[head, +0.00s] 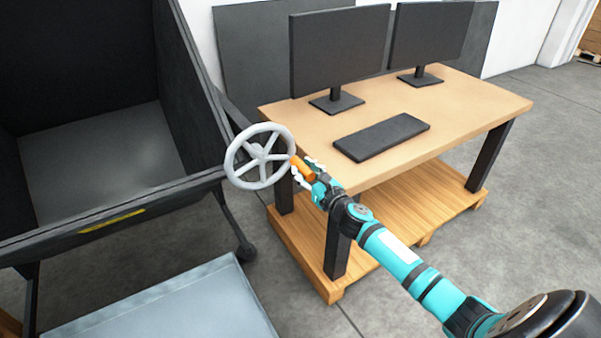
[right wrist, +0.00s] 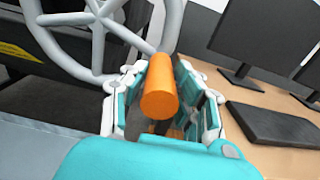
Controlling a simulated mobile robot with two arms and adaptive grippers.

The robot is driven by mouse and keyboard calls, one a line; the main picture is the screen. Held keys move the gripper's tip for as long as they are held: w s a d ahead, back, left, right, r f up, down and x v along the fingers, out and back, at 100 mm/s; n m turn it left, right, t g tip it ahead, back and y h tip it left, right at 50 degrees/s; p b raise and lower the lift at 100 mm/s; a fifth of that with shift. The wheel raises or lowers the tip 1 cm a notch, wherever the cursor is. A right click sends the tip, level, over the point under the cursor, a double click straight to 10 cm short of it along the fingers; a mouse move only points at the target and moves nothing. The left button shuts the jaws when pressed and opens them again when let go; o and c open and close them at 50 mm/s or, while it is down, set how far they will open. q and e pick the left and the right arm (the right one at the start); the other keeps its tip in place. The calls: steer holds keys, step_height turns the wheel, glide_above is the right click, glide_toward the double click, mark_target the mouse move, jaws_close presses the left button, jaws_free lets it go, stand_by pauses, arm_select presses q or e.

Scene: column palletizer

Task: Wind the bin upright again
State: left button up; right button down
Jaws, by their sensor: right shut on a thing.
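The dark bin (head: 95,125) stands at the left of the head view, its open inside facing me and its front rim tilted. A grey spoked handwheel (head: 260,157) sits at the bin's right side, with an orange handle (head: 302,168) on its right edge. My right gripper (head: 309,172) is shut on the orange handle. In the right wrist view the orange handle (right wrist: 160,88) lies between the two fingers, and the wheel (right wrist: 100,28) fills the upper left. My left gripper is not in view.
A wooden desk (head: 450,105) with two monitors (head: 338,52) and a black keyboard (head: 382,136) stands just right of the wheel. Its lower wooden platform (head: 425,200) reaches toward my right arm. A pale grey flat surface (head: 170,305) lies below the bin's front.

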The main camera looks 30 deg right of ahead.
steer(key=shift+h, duration=0.3)
steer(key=shift+w+d+r+p, duration=0.1)
steer(key=shift+d+r+p, duration=0.15)
steer(key=shift+r+p, duration=1.05)
steer(key=shift+s+d+r+p, duration=0.1)
steer(key=shift+d+r+p, duration=0.1)
steer(key=shift+r+p, duration=1.05)
steer(key=shift+w+d+r+p, duration=0.1)
steer(key=shift+d+r+p, duration=0.15)
steer(key=shift+r+p, duration=1.05)
steer(key=shift+a+r+p, duration=0.3)
steer(key=shift+r+p, duration=0.25)
steer(key=shift+r, duration=0.4)
steer(key=shift+a+r+p, duration=0.4)
steer(key=shift+a+r, duration=0.05)
steer(key=shift+a, duration=0.05)
steer(key=r+p, duration=0.1)
steer(key=a+r+p, duration=0.1)
steer(key=r+p, duration=0.1)
steer(key=a+r+p, duration=0.1)
steer(key=shift+a+r+p, duration=0.1)
steer(key=shift+r+p, duration=0.15)
steer(key=shift+p, duration=0.1)
steer(key=c, duration=2)
jaws_free()
